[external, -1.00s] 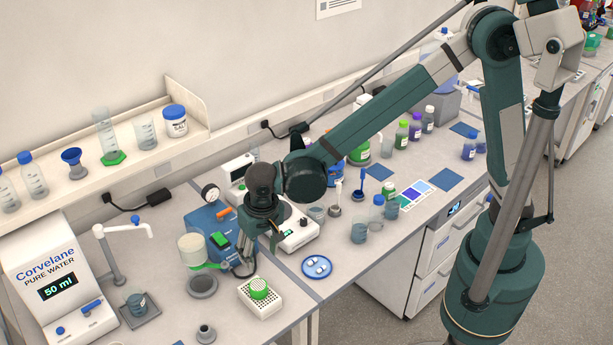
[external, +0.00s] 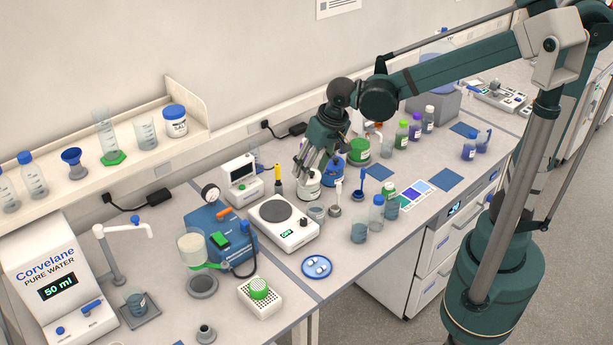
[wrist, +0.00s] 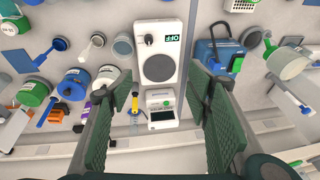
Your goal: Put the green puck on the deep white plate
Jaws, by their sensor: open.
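The green puck (external: 259,287) is a ribbed round piece resting on top of the deep white plate (external: 262,307), a white block with rows of holes, near the bench's front edge. In the wrist view the green puck (wrist: 257,4) and the plate (wrist: 238,5) show only partly at the top edge. My gripper (external: 312,168) is open and empty, well behind and to the right of the plate, above the bench by a white jar. In the wrist view its two fingers (wrist: 158,78) stand wide apart with nothing between them.
A hotplate (external: 283,224) and a blue pump unit (external: 207,232) stand behind the plate. A blue dish (external: 317,267) lies to its right. Bottles and jars, including a green-banded jar (external: 358,152), crowd the area around my gripper.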

